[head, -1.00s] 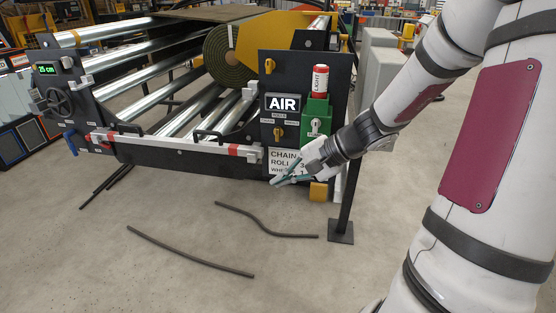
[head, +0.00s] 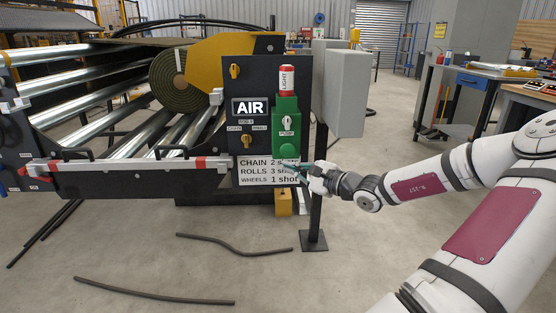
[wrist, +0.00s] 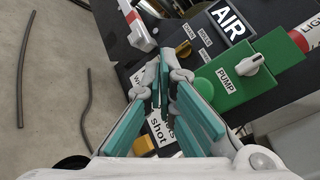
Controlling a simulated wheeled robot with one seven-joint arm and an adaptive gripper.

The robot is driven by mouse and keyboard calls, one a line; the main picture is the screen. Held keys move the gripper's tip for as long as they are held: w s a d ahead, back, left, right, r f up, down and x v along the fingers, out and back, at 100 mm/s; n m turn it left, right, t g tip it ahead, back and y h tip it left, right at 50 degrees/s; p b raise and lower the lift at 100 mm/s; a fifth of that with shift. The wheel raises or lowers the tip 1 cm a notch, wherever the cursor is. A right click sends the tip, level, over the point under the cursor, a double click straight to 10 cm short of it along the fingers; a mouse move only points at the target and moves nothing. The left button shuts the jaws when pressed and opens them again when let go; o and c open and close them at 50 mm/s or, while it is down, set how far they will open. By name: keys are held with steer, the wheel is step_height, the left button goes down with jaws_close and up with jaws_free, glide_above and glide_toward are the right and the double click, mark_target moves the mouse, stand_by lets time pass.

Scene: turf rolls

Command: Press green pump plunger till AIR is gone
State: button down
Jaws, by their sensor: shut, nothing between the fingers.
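The green pump (head: 287,128) stands on the front of the black panel, with a white knob and a PUMP label. It also shows in the wrist view (wrist: 236,88). My gripper (head: 286,164) is shut and empty, just below the pump in front of the white label plate. In the wrist view its teal fingers (wrist: 163,62) are together, left of and below the pump; contact cannot be told.
A red LIGHT cylinder (head: 286,79) sits above the pump. Yellow knobs (head: 221,141) are on the panel at left. A label plate (head: 265,171) lists chain, rolls and wheels shots. A grey box (head: 343,92) stands right of the panel. Dark hoses (head: 235,244) lie on open floor.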

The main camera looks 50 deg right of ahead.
mark_target(285, 149)
stand_by(0.4)
steer(key=shift+w+d+p, duration=0.25)
steer(key=shift+w+d, duration=1.15)
steer(key=shift+d, duration=0.3)
steer(key=shift+w+d+p, duration=0.2)
steer(key=shift+w+d, duration=1.2)
steer(key=shift+d, duration=0.3)
steer(key=shift+w, duration=0.15)
steer(key=shift+w+d, duration=0.15)
steer(key=shift+d, duration=0.15)
steer(key=shift+w+d+p, duration=0.4)
steer(key=shift+w+d, duration=0.4)
steer(key=shift+d, duration=0.2)
stand_by(0.5)
steer(key=shift+s+a, duration=1.1)
steer(key=shift+a, duration=0.2)
steer(key=shift+s+a+b, duration=0.2)
steer(key=shift+s+a, duration=0.6)
steer(key=shift+a, duration=0.2)
steer(key=shift+s+a+b, duration=0.15)
steer(key=shift+s+a, duration=0.65)
steer(key=shift+a, duration=0.15)
